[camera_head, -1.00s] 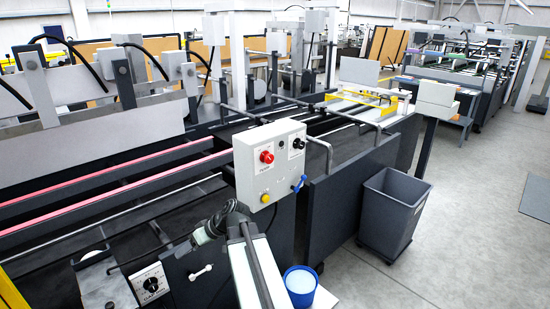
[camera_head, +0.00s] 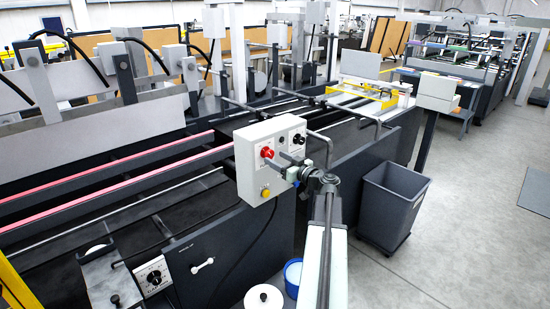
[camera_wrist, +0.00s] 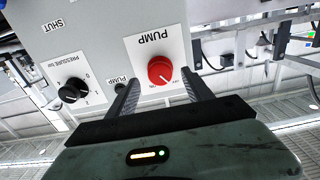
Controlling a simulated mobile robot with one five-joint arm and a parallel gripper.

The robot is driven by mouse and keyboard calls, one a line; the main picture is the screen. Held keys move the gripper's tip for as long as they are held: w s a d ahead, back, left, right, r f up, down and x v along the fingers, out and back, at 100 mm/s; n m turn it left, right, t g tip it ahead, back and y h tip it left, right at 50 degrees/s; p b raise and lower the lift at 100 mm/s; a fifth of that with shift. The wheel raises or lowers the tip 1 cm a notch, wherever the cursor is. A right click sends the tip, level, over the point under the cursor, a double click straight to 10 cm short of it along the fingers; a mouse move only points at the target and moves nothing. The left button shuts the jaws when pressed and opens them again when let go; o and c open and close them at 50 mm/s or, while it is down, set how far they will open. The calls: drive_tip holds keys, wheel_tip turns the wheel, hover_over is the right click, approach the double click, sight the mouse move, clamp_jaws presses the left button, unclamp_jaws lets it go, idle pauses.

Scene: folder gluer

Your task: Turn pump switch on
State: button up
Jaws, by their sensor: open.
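The pump switch is a red round knob (camera_wrist: 160,70) on a white plate labelled PUMP, with small print beside it. It sits on the grey control box (camera_head: 250,178), where the red knob (camera_head: 267,153) also shows in the head view. My gripper (camera_wrist: 161,82) is open, its two dark fingers pointing at the panel. In the wrist view the knob appears between the fingertips, slightly nearer the right finger. I cannot tell whether the fingers touch it. The knob's exact setting is too small to read surely.
A black pressure knob (camera_wrist: 73,91) and a small PUMP-labelled lamp (camera_wrist: 119,87) are on the same panel. A yellow button (camera_head: 265,192) is at the box's lower part. A grey bin (camera_head: 392,205) stands to the right. Open floor lies at the far right.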

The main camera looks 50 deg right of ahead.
drive_tip(key=shift+w, duration=1.1)
clamp_jaws()
drive_tip(key=shift+d, duration=0.15)
